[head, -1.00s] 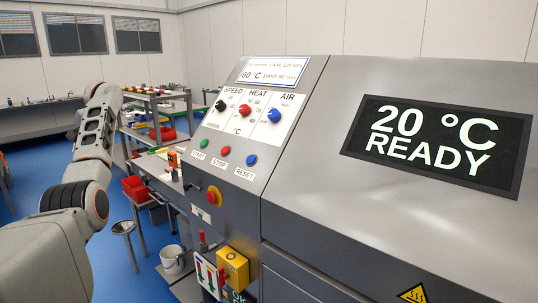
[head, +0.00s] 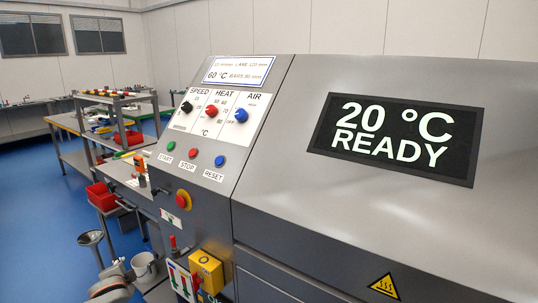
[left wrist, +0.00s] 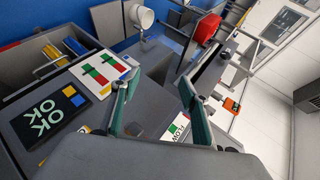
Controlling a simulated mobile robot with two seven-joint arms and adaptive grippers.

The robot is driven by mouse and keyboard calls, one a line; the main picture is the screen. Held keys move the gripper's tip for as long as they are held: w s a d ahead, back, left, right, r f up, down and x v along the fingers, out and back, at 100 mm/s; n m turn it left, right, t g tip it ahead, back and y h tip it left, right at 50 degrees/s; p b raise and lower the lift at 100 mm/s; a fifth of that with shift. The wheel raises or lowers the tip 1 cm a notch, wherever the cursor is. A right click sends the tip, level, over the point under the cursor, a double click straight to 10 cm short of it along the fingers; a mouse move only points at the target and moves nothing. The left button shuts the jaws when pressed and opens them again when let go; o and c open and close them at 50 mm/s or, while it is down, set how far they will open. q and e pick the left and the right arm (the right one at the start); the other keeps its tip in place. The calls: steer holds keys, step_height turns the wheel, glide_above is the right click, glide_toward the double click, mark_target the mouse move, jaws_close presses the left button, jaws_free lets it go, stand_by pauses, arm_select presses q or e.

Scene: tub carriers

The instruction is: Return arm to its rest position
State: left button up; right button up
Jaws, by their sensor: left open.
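My left gripper (left wrist: 158,82) is open in the left wrist view, its two green-padded fingers spread apart with nothing between them. I cannot make out the fingers there. My right gripper is in neither view.
The grey machine (head: 330,215) fills the right side; its display (head: 395,138) reads 20 °C READY. A yellow box (head: 206,270) sits on its front. A white bucket (head: 144,268) and red bin (head: 101,196) stand to the left. Blue floor (head: 35,200) is clear at far left.

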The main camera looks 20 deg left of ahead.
arm_select(q)
steer(key=s+d+f+m+h, duration=0.1)
steer(key=s+d+f+h, duration=0.5)
steer(key=s+d, duration=0.75)
steer(key=s+d+f+m+h, duration=0.1)
steer(key=s+d+f+h, duration=0.2)
steer(key=s+d+f, duration=0.85)
steer(key=d+r+n, duration=0.1)
steer(key=d+n, duration=0.1)
steer(key=d, duration=0.7)
steer(key=d+r+n+t, duration=0.1)
steer(key=d+r+n, duration=0.1)
steer(key=d, duration=0.7)
steer(key=shift+s+n+h, duration=0.3)
steer(key=shift+s+n, duration=0.15)
steer(key=shift+n, duration=0.25)
steer(key=shift+d, duration=0.1)
